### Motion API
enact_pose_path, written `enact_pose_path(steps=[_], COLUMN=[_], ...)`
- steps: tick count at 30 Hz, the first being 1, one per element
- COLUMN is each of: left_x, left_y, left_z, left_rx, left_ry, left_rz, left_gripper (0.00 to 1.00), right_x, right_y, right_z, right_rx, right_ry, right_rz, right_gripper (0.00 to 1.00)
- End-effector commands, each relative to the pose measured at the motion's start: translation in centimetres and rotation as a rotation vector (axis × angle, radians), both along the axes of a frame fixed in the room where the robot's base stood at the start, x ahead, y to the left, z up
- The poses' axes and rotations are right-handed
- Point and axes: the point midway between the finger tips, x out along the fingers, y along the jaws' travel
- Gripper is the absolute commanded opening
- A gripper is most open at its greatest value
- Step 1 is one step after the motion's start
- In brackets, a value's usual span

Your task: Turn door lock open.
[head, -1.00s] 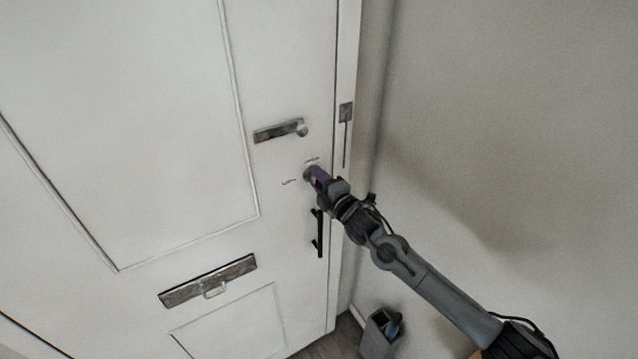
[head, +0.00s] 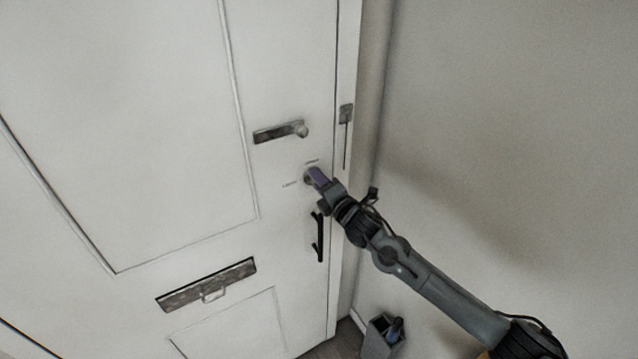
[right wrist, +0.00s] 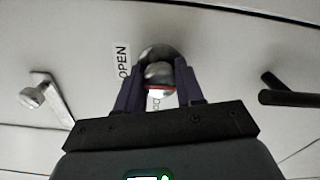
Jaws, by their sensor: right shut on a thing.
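The door lock is a round silver knob (right wrist: 158,68) on the white door (head: 180,130), between the lever handle and the black pull handle. My right gripper (right wrist: 158,80) has its two purple fingers shut on the knob, one on each side. In the head view, the right gripper (head: 313,176) covers most of the lock. An OPEN label (right wrist: 122,62) sits beside the knob in the wrist view. A second label (right wrist: 154,103) shows partly between the fingers. A red mark shows on the knob's near edge. My left gripper is not in view.
A mail slot (head: 207,285) is lower left. A bin (head: 383,335) stands on the floor by the bare right wall (head: 510,130).

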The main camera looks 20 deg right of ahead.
Motion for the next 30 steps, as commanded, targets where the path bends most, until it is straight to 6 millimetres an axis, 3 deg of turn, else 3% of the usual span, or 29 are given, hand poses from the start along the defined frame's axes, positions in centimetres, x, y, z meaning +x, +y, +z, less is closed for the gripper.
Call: enact_pose_path(steps=[2, 3, 7, 20, 30], left_x=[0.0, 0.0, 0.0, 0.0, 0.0], left_y=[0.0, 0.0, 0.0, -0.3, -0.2], left_z=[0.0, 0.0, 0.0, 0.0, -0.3], left_rx=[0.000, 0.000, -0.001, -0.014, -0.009], left_ry=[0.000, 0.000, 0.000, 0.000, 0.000], left_rz=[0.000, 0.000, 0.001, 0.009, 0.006], left_gripper=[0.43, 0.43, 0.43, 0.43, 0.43], right_x=[0.1, 0.1, 0.1, -0.6, -5.1], right_y=[-0.6, -0.6, -0.5, -0.3, -1.3], right_z=[-0.4, -0.4, -0.3, -0.2, -0.3], right_rx=[-0.004, -0.004, -0.003, 0.001, -0.002], right_ry=[0.007, 0.007, 0.005, 0.002, 0.003], right_rz=[-0.013, -0.013, -0.010, -0.004, -0.004], right_gripper=[0.07, 0.43, 0.63, 0.63, 0.63])
